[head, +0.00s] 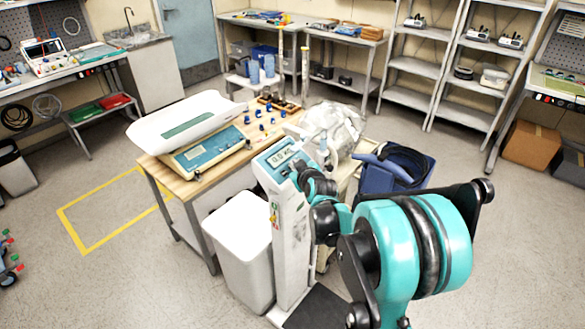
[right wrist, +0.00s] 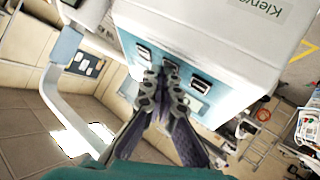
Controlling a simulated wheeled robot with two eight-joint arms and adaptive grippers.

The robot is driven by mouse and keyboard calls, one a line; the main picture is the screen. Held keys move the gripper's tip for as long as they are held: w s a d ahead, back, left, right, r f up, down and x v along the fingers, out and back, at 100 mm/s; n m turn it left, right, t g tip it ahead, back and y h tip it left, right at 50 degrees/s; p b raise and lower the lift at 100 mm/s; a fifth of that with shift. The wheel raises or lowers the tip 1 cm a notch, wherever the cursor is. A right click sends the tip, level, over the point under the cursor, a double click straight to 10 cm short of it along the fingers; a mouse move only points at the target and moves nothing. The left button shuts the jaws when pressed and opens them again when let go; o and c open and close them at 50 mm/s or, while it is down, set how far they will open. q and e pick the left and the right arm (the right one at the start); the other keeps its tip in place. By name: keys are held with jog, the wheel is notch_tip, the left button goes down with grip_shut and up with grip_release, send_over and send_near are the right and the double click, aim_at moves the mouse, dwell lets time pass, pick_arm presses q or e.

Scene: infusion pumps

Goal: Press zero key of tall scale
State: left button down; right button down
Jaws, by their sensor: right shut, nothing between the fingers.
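The tall scale (head: 290,240) stands upright at the middle of the head view, a white column with a tilted head and a grey display (head: 282,157). In the right wrist view its white head (right wrist: 215,35) has a blue panel with three dark keys in a row: one at the left (right wrist: 144,53), one in the middle (right wrist: 171,66) and one at the right (right wrist: 201,86). My right gripper (right wrist: 162,75) is shut and empty. Its fingertips overlap the panel by the middle key; I cannot tell whether they touch it. Key labels are unreadable. My left gripper is out of view.
A wooden table (head: 192,186) with a baby scale (head: 205,150) and several small blue items stands left of the column. A white bin (head: 240,240) is close beside it. A blue container (head: 395,165) stands at the right. Open floor lies left, around yellow markings (head: 85,245).

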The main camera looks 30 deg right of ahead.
jog(key=shift+r, duration=0.15)
jog(key=shift+s+d+r+p, duration=0.1)
jog(key=shift+s+r+p, duration=0.25)
jog(key=shift+r+p, duration=0.2)
jog(key=r+p, duration=0.1)
jog(key=s+r+p, duration=0.1)
jog(key=r, duration=0.1)
jog(key=s+d+r+p, duration=0.1)
jog(key=shift+s+r+p, duration=0.1)
jog(key=shift+r+p, duration=0.1)
jog(key=shift+p, duration=0.1)
dwell(0.4)
dwell(0.5)
